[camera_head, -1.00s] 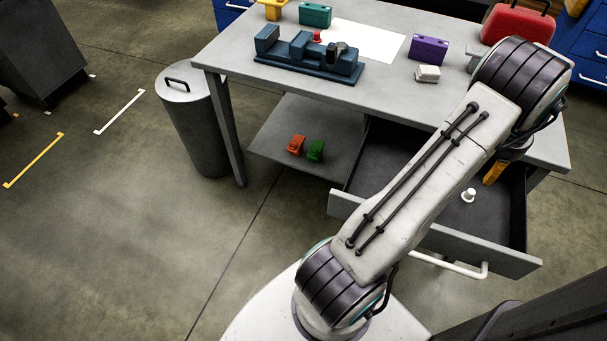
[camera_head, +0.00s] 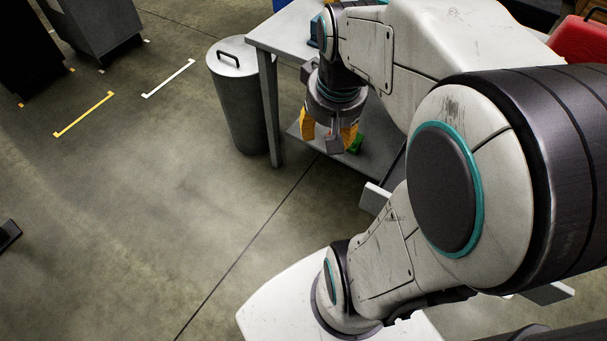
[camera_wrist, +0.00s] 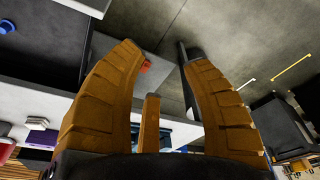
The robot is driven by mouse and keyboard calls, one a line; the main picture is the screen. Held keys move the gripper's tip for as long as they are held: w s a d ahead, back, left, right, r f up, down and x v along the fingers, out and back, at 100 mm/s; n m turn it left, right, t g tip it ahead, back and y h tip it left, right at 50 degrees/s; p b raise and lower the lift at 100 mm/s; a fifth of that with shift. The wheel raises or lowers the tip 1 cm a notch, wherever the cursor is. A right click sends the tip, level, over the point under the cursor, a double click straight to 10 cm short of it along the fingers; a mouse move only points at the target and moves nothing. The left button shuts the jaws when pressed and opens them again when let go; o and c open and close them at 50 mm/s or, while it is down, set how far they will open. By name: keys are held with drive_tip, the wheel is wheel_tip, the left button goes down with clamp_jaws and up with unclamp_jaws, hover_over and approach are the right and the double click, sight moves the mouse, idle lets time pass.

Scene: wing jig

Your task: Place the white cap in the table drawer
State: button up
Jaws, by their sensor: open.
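My gripper (camera_head: 328,140) hangs fingers-down near the left front of the table in the head view. Its orange fingers are apart with nothing between them, also in the wrist view (camera_wrist: 160,58). The table drawer is pulled out. In the head view only bits of its front panel (camera_head: 374,198) show past my arm. The wrist view shows its dark interior (camera_wrist: 45,50) at upper left. The white cap is hidden behind my arm in the head view. A small, bluish round piece (camera_wrist: 7,26) lies in the drawer in the wrist view; I cannot tell if it is the cap.
A grey bin (camera_head: 238,100) stands left of the table (camera_head: 285,38). A green block (camera_head: 355,143) on the lower shelf (camera_head: 378,150) is close behind my gripper in the picture. A red block (camera_wrist: 146,66) shows between my fingers.

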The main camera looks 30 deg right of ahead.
drive_tip(key=s+a+n+y, duration=0.1)
drive_tip(key=s+a+n, duration=0.3)
drive_tip(key=a, duration=0.5)
drive_tip(key=shift+s+f+t, duration=0.3)
drive_tip(key=shift+s+f, duration=0.15)
drive_tip(key=shift+s, duration=0.55)
drive_tip(key=shift+r, duration=0.1)
